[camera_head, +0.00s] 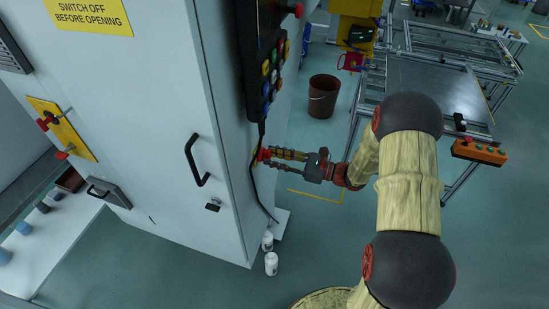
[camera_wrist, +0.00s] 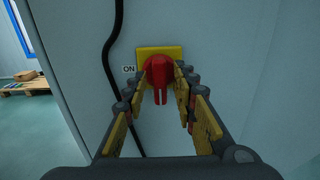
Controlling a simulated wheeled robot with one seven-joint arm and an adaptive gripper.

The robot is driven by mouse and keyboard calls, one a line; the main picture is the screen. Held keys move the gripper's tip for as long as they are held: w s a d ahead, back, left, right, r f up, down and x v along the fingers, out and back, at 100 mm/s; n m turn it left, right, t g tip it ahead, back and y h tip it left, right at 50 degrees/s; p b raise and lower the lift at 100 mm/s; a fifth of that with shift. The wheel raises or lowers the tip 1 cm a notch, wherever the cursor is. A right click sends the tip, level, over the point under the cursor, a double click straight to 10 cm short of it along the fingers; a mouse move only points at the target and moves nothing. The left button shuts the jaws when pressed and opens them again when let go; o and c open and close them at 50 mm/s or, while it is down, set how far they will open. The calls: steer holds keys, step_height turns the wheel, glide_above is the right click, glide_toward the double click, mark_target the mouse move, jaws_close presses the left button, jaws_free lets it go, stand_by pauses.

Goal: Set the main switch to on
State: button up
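The main switch is a red rotary knob (camera_wrist: 160,72) on a yellow plate (camera_wrist: 174,50), fixed to the side of the pale cabinet. Its grip points down in the wrist view, and an ON label (camera_wrist: 129,69) sits to its left. In the head view only a small red part of the knob (camera_head: 264,155) shows at the cabinet's edge. My gripper (camera_wrist: 163,83) is open, with one finger on each side of the knob. It also shows in the head view (camera_head: 270,156), reaching left to the cabinet. I cannot tell whether the fingers touch the knob.
A black cable (camera_wrist: 108,70) hangs down the panel left of the switch. Above the switch is a button box (camera_head: 268,75). The cabinet front has a black handle (camera_head: 197,160). White cans (camera_head: 271,263) stand on the floor below; a brown bucket (camera_head: 322,97) stands behind.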

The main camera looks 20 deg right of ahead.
steer(key=c, duration=0.6)
jaws_close()
steer(key=shift+r+p, duration=0.1)
steer(key=shift+p, duration=0.25)
steer(key=m+p, duration=1.2)
steer(key=p, duration=0.2)
steer(key=shift+m, duration=0.3)
steer(key=m+p, duration=0.3)
steer(key=m, duration=0.2)
steer(key=shift+m+p, duration=0.3)
